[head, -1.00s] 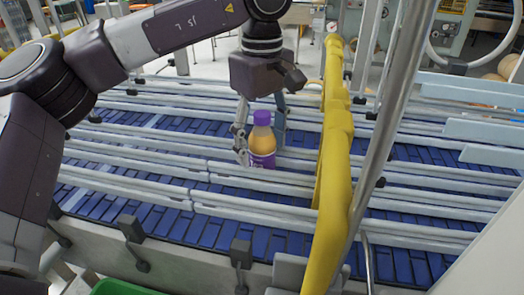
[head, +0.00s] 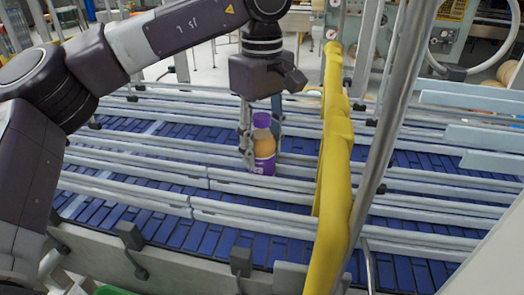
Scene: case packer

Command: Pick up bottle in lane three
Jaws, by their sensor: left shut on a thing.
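The bottle (head: 264,150) has a purple cap, an amber body and a purple label. I cannot tell whether the bottle's base touches the belt. My right gripper is not in view.
Blue conveyor lanes (head: 226,237) run across the view, divided by pale metal guide rails (head: 130,188). A yellow post (head: 335,170) and a grey metal pole (head: 385,130) stand close to the right of the bottle. A green container (head: 115,291) shows at the bottom left.

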